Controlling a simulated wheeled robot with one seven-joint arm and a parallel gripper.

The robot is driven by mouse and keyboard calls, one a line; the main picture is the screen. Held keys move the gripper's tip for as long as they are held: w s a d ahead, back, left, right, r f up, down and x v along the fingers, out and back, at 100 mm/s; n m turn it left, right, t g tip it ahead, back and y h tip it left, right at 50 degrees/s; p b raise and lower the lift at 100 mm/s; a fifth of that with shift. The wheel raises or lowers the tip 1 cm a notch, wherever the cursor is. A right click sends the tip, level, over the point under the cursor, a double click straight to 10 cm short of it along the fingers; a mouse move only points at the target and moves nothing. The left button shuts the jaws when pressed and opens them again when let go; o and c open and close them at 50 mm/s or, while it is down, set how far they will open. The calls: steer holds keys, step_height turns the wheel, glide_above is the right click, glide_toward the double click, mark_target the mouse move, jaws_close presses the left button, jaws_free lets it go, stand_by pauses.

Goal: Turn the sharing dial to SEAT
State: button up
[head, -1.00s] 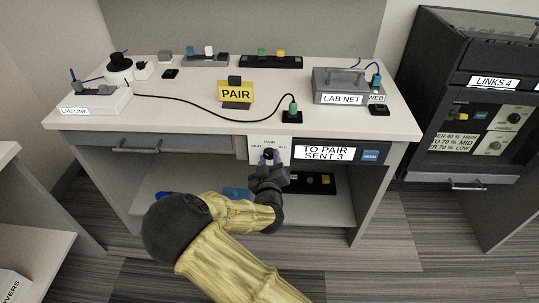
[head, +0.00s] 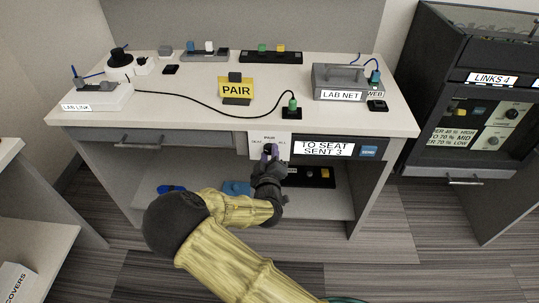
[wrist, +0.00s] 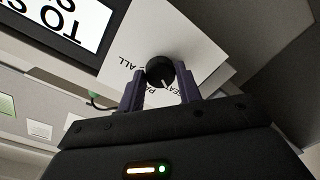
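The sharing dial (wrist: 158,70) is a round black knob on a white plate (wrist: 140,35) with labels including SEAT and ALL. Its pale pointer mark faces the SEAT label in the wrist view. My gripper (wrist: 161,84) has one purple-grey finger on each side of the knob, closed against it. In the head view my gripper (head: 270,152) reaches the white plate (head: 257,141) under the desk top and hides most of the dial. The display (head: 324,149) beside it reads TO SEAT, SENT 3.
A blue SEND button (head: 368,152) sits right of the display. On the desk (head: 175,105) stand the yellow PAIR sign (head: 236,90), the LAB NET box (head: 342,84) and a cable with a green plug (head: 292,105). A dark cabinet (head: 475,95) stands at right.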

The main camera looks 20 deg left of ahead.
steer(key=o, duration=0.3)
steer(key=shift+o, duration=0.2)
steer(key=f+p+v, duration=0.1)
steer(key=v, duration=1.6)
steer(key=shift+s+r, duration=0.2)
steer(key=shift+r, duration=0.25)
